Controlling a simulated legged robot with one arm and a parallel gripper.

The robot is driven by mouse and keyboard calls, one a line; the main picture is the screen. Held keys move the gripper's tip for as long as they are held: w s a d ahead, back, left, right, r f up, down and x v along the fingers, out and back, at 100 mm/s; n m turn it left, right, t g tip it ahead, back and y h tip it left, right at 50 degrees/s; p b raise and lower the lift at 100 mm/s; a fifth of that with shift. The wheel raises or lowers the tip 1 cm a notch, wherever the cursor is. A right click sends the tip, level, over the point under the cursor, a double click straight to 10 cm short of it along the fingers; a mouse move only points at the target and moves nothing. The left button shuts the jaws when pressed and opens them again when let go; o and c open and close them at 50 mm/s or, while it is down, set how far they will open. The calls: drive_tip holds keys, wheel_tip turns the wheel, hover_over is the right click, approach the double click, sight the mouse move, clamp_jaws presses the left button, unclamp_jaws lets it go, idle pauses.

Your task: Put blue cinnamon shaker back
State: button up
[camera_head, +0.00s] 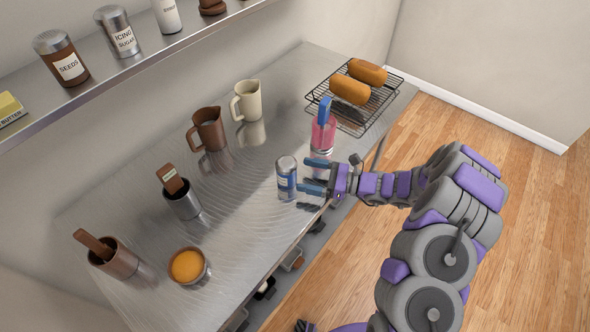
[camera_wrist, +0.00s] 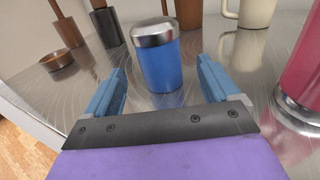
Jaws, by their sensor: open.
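The blue cinnamon shaker (camera_head: 287,178), with a silver lid, stands upright on the steel counter. My gripper (camera_head: 314,189) is at its right side in the head view, low over the counter's front edge. In the wrist view the shaker (camera_wrist: 158,58) stands just ahead, between the lines of the two blue fingers. My gripper (camera_wrist: 162,90) is open and holds nothing. The steel shelf (camera_head: 150,62) on the wall carries a seeds shaker (camera_head: 61,57), an icing sugar shaker (camera_head: 118,32) and a white shaker (camera_head: 167,15).
A pink bottle (camera_head: 323,133) with a blue top stands close behind my gripper. A brown pitcher (camera_head: 208,129), a cream pitcher (camera_head: 246,101), two utensil cups and an orange-filled bowl (camera_head: 187,266) stand on the counter. A wire rack (camera_head: 351,101) holds loaves at the far end.

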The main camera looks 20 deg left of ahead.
drive_tip(key=d+p, duration=0.1)
drive_tip(key=d, duration=0.6)
drive_tip(key=shift+w+r, duration=0.1)
drive_tip(key=shift+a, duration=0.1)
drive_tip(key=shift+a+r, duration=0.1)
drive_tip(key=s+r+n+g+h, duration=0.65)
drive_tip(key=s+r+n, duration=0.45)
drive_tip(key=s+r, duration=0.55)
drive_tip(key=s+d+r+n+t+h, duration=0.2)
drive_tip(key=s+d+n+t+h, duration=0.3)
drive_tip(key=s+d+h, duration=0.6)
drive_tip(key=shift+s+d+r+n, duration=0.4)
drive_tip(key=shift+s+d+n, duration=0.4)
drive_tip(key=shift+s+d, duration=2.75)
